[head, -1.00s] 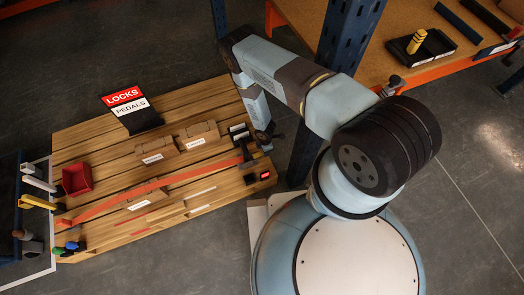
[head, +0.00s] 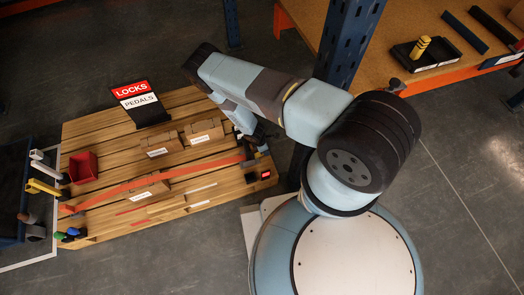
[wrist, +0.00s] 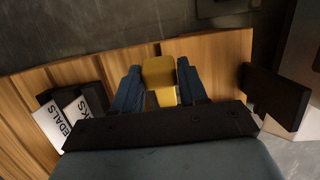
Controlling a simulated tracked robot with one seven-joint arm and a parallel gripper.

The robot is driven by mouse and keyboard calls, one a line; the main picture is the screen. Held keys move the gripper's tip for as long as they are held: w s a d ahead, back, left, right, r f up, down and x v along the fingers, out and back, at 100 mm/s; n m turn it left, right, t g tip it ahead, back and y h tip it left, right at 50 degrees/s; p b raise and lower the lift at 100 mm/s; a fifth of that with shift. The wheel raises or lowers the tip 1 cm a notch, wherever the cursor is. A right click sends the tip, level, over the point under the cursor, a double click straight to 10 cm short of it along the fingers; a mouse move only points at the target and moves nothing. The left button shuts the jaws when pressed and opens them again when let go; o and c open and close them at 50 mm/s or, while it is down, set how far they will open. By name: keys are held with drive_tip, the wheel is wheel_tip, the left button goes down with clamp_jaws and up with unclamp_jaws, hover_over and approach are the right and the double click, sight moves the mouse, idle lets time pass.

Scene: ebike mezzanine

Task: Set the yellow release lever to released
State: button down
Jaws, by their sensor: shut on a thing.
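In the wrist view, the yellow release lever (wrist: 158,72) stands between the two blue fingers of my gripper (wrist: 160,80). My gripper is shut on it, with the lever's rounded top showing between the fingertips. In the head view, my arm reaches down to the right end of the wooden pallet (head: 100,130). There my arm covers the lever and the fingers, so the lever's angle cannot be told.
An orange strap (head: 185,173) crosses the pallet past cardboard boxes (head: 203,132). A small red-lit display (head: 265,175) sits at the pallet's right end. A LOCKS/PEDALS sign (head: 134,94) and a red bin (head: 84,167) stand farther left. A blue rack post (head: 346,45) rises near my arm.

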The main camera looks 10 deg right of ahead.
sight(259, 154)
drive_tip(key=shift+s+d, duration=0.25)
drive_tip(key=shift+s, duration=0.2)
drive_tip(key=c, duration=1)
unclamp_jaws()
drive_tip(key=shift+o, duration=1.4)
drive_tip(key=shift+w+a, duration=0.1)
drive_tip(key=shift+w, duration=0.1)
drive_tip(key=shift+o, duration=0.2)
drive_tip(key=shift+w, duration=0.1)
drive_tip(key=shift+a, duration=0.1)
drive_tip(key=v, duration=1.3)
drive_tip(key=shift+r, duration=0.35)
drive_tip(key=shift+a, duration=0.1)
